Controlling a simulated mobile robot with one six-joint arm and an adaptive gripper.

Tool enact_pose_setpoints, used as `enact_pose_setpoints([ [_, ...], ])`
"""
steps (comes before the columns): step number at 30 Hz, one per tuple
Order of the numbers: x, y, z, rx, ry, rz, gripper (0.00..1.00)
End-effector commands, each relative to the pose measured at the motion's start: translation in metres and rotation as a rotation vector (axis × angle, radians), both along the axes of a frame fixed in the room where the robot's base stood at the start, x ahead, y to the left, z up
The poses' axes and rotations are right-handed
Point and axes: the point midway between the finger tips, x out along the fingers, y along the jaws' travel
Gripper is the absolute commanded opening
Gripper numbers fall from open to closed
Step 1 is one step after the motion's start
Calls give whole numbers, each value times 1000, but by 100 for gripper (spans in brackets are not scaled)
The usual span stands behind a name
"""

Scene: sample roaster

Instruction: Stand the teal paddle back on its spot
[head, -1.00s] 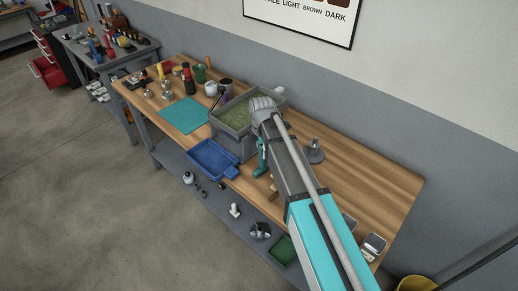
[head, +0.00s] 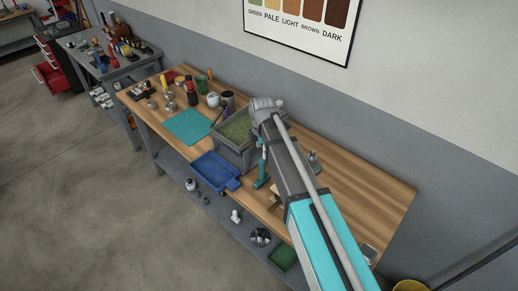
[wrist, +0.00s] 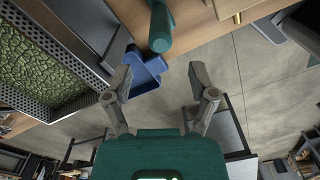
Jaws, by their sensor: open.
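The teal paddle (head: 262,182) shows in the head view beside my arm, near the front of the wooden bench and right of the grey bin. My arm hides part of it there. In the wrist view a teal rounded bar (wrist: 160,30), which looks like the paddle, lies beyond my fingertips, in line with the gap between them. My gripper (wrist: 159,76) is open, its two fingers apart with nothing between them. In the head view the fingers are hidden by the arm. I cannot make out the paddle's spot.
The grey bin (head: 229,156) with green beans stands left of the paddle; it fills the left of the wrist view (wrist: 80,25). A blue tray (head: 205,178) sits at the bench front. A teal mat (head: 188,126) and several tools lie farther left. Bare bench (head: 370,195) shows at right.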

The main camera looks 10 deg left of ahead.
Motion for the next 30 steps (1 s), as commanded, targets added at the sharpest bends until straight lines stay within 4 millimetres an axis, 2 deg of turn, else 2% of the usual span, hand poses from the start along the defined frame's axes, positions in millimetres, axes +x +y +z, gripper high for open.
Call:
enact_pose_setpoints([
  [1, 0, 0, 9, 0, 0, 0, 73],
  [12, 0, 0, 36, 0, 0, 0, 73],
  [30, 0, 1, 42, 0, 0, 0, 73],
])
